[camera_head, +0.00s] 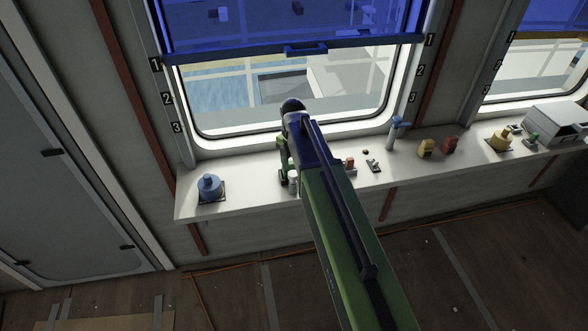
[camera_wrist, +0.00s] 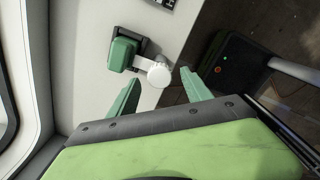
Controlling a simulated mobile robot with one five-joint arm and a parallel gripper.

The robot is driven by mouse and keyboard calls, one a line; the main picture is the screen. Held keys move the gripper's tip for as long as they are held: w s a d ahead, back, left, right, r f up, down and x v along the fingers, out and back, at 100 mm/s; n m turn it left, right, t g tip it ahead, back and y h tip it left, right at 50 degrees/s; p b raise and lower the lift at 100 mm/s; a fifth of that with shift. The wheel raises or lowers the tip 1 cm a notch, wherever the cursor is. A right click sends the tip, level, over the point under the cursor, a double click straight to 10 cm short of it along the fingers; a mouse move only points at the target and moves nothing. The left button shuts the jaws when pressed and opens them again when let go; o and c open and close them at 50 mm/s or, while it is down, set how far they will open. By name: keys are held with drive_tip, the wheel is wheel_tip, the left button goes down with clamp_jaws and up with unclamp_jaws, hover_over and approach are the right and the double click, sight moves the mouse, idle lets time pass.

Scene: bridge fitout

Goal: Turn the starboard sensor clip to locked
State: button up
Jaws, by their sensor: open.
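In the wrist view my gripper (camera_wrist: 161,77) is open, with its two green fingers apart. A white round-topped piece (camera_wrist: 160,74) shows at the gap between the fingertips; I cannot tell whether they touch it. Right beside it is a green block (camera_wrist: 123,54) on a dark plate on the pale sill. I cannot tell for sure which piece is the starboard sensor clip, and no locked mark is readable. In the head view the white piece (camera_head: 293,182) stands near the sill's front edge, and my arm hides part of the sill around it.
The white sill (camera_head: 245,185) runs under the window. A blue fitting (camera_head: 209,184) is at its left end.

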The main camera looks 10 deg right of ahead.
wheel_tip(320, 180, up, 16)
drive_tip(key=p, duration=1.5)
drive_tip(key=shift+r, duration=0.1)
drive_tip(key=b, duration=0.8)
hover_over(295, 176)
wheel_tip(295, 176, down, 8)
drive_tip(key=s+f+m+b, duration=0.5)
drive_tip(key=s+m, duration=0.1)
drive_tip(key=m, duration=0.6)
drive_tip(key=s+f+m+b, duration=0.5)
drive_tip(key=s+m, duration=0.1)
drive_tip(key=m, duration=0.7)
drive_tip(key=shift+f, duration=0.35)
drive_tip(key=shift+s+d, duration=0.1)
